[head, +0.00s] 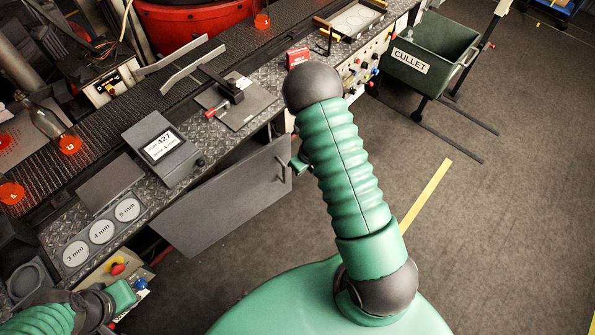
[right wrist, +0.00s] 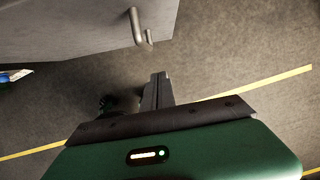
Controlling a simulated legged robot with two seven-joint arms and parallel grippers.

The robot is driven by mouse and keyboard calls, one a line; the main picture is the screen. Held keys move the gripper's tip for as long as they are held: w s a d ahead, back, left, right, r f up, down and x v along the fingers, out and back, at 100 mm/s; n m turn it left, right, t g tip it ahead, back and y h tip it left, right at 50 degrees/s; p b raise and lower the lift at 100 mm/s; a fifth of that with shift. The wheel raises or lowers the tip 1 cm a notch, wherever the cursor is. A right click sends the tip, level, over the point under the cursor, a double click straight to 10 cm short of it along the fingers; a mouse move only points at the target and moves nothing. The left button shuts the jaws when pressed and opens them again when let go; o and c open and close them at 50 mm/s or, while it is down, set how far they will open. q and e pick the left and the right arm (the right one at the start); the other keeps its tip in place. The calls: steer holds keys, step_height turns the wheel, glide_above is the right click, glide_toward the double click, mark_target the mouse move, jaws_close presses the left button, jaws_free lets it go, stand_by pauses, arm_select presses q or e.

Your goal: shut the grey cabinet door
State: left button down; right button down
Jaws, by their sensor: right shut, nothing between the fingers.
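The grey cabinet door (head: 225,195) stands open below the counter, its free end near my right arm in the head view. In the right wrist view the door panel (right wrist: 75,28) fills the top left, with a bent metal handle (right wrist: 138,28) near its right end. My right gripper (right wrist: 158,80) is shut and empty. Its fingertips are below the panel's lower edge and the handle in that view, apart from both. In the head view my right arm hides most of this gripper. My left gripper (head: 122,294) is at the lower left; its fingers cannot be made out.
The counter (head: 60,220) carries a display box (head: 160,148), size discs and a red-handled tool. Buttons, including a red one (head: 117,267), sit near my left gripper. A green cullet bin (head: 432,55) stands at the upper right. The floor (head: 500,220) at right is clear.

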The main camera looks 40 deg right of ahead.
steer(key=s+a+f+m+t+y+b, duration=0.2)
steer(key=s+f+m+t+y+b, duration=0.15)
steer(key=f+m+b, duration=0.65)
steer(key=s+a+f+m+t+y+b, duration=0.25)
steer(key=f+m+t+b, duration=0.35)
steer(key=m+b, duration=0.55)
steer(key=d+r+m+t+h+b, duration=0.4)
steer(key=d+m+t+h+b, duration=0.25)
steer(key=m, duration=0.85)
steer(key=w+d+b, duration=0.2)
steer(key=w, duration=1.2)
steer(key=shift+g, duration=0.4)
steer(key=shift+r, duration=0.1)
